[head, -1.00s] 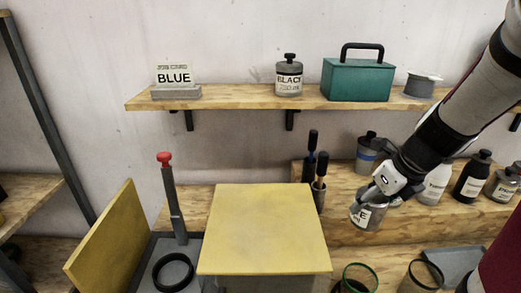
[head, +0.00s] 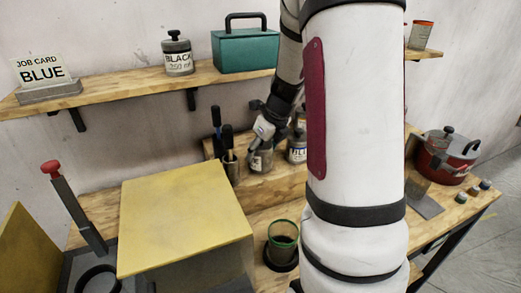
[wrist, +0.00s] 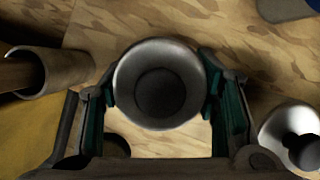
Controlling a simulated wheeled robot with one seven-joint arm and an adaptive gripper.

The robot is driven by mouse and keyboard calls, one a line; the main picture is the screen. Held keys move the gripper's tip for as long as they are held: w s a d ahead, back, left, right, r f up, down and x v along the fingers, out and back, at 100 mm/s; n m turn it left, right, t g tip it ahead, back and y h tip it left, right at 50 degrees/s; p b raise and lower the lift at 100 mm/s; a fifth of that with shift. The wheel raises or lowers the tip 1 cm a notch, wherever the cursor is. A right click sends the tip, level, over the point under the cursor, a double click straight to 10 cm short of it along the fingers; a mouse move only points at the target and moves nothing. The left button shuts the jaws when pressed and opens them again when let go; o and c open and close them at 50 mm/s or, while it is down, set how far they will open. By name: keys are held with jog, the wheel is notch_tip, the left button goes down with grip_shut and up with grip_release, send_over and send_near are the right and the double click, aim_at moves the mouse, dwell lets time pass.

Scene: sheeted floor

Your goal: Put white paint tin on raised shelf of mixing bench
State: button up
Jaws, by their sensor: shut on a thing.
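My gripper (head: 258,146) is shut on a small grey tin (head: 261,161) with a white label, apparently the white paint tin; its label cannot be read in full. In the wrist view the round silver top and dark cap of the held tin (wrist: 160,88) sit between my gripper's green-padded fingers (wrist: 165,100). The tin looks upright. The raised wooden shelf (head: 271,187) of the mixing bench is under it; I cannot tell whether the tin touches the wood.
A brush cup (head: 232,170) stands close left of the tin, and a blue-labelled tin (head: 297,152) close right. A yellow panel (head: 185,215) and a green-rimmed glass (head: 283,238) are in front. The wall shelf (head: 130,93) is above. My arm hides the middle right.

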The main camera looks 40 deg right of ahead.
jog(key=shift+f, duration=0.15)
jog(key=o, duration=1.5)
jog(key=shift+c, duration=0.2)
